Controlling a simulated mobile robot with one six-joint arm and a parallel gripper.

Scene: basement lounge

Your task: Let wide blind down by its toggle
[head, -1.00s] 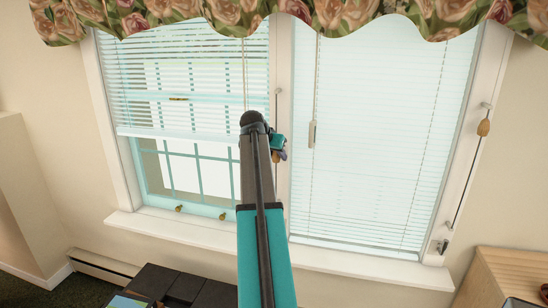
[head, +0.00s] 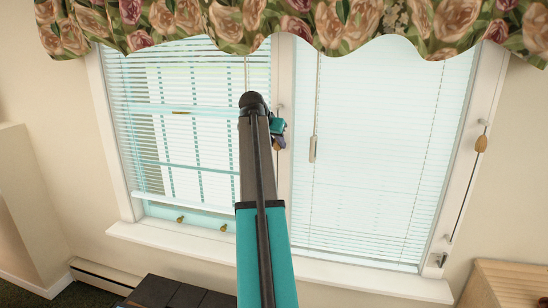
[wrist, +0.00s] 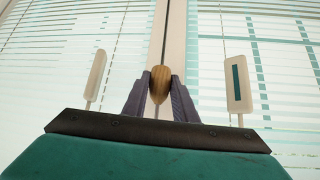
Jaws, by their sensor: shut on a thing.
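My gripper (head: 278,128) is up at the post between the two windows, shut on a wooden toggle (head: 281,143). In the wrist view the toggle (wrist: 160,82) sits upright between the two dark fingers (wrist: 160,96), with its cord running up along the post. The left blind (head: 190,105) is most of the way down. Its bottom rail (head: 165,198) hangs a little tilted above the sill, with a strip of bare window below. My arm hides the rail's right end.
The right blind (head: 385,150) is down to its sill. A second wooden toggle (head: 481,144) hangs on the right frame, above a small cleat (head: 441,259). A cream cord piece (head: 313,149) hangs by the post. A floral valance (head: 300,25) crosses above; a wooden cabinet (head: 510,285) stands lower right.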

